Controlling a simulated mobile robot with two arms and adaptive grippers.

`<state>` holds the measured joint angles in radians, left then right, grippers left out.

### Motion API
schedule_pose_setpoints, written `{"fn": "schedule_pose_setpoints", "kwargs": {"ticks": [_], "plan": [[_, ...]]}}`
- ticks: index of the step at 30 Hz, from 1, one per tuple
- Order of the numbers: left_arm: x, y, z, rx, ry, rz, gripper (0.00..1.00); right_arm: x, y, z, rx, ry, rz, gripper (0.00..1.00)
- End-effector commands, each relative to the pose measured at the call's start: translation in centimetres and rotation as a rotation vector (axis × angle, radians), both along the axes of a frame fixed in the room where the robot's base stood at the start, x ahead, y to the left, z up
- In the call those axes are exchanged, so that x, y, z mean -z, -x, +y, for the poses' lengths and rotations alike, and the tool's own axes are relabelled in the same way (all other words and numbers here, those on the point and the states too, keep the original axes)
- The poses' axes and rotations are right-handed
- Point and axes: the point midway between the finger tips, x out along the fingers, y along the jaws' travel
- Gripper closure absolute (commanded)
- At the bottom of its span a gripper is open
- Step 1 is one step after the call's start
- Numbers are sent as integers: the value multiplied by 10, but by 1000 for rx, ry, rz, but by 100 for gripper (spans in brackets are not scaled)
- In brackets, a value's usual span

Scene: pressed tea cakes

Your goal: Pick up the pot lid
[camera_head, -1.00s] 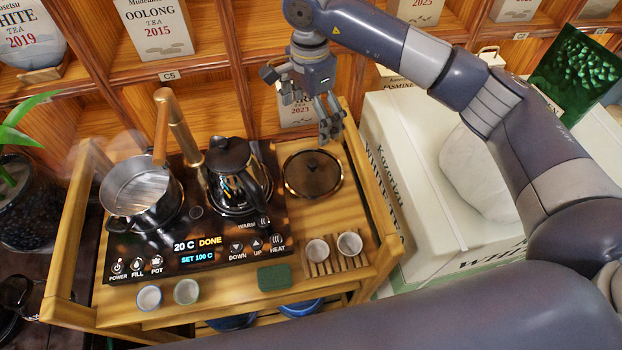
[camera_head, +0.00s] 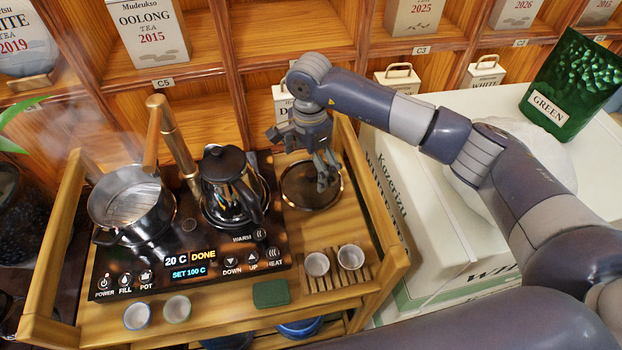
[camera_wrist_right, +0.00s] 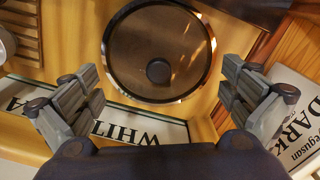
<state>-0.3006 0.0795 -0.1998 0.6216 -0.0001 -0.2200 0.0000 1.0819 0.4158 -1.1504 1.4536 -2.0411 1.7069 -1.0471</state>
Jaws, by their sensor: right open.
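The pot lid (camera_head: 304,192) is a round, dark glass disc with a shiny metal rim, lying on the wooden tea table right of the black kettle. In the right wrist view the lid (camera_wrist_right: 150,60) shows whole, with its dark round knob (camera_wrist_right: 159,71) near the middle. My right gripper (camera_head: 326,181) is above the lid and hides part of it in the head view. Its fingers (camera_wrist_right: 160,98) are spread wide and empty, one on each side of the lid in the wrist view. The open metal pot (camera_head: 131,205) stands at the left on the heating panel. My left gripper is not seen.
A black kettle (camera_head: 233,187) stands close left of the lid, beside a wooden-clad spout (camera_head: 172,133). Two cups sit on a slatted rack (camera_head: 338,277) in front. The table's raised right side rail (camera_head: 372,190) and a large white tea box (camera_head: 425,215) are to the right.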

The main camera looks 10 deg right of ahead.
Motion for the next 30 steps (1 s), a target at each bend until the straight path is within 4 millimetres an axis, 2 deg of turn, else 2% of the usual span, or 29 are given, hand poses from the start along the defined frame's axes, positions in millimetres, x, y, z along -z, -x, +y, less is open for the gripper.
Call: {"fn": "schedule_pose_setpoints", "kwargs": {"ticks": [1, 6, 15, 28, 30], "plan": [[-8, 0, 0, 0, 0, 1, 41, 6, 2, -1, 2, 0, 5, 0], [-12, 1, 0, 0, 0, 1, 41, 29, 1, -2, 1, 0, 2, 0], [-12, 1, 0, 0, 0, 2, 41, 35, 1, -2, 0, -1, 0, 0], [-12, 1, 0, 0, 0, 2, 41, 36, 1, -2, 1, 0, 1, 98], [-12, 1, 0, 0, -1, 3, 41, 37, 2, -3, 1, 1, 3, 100]]}}
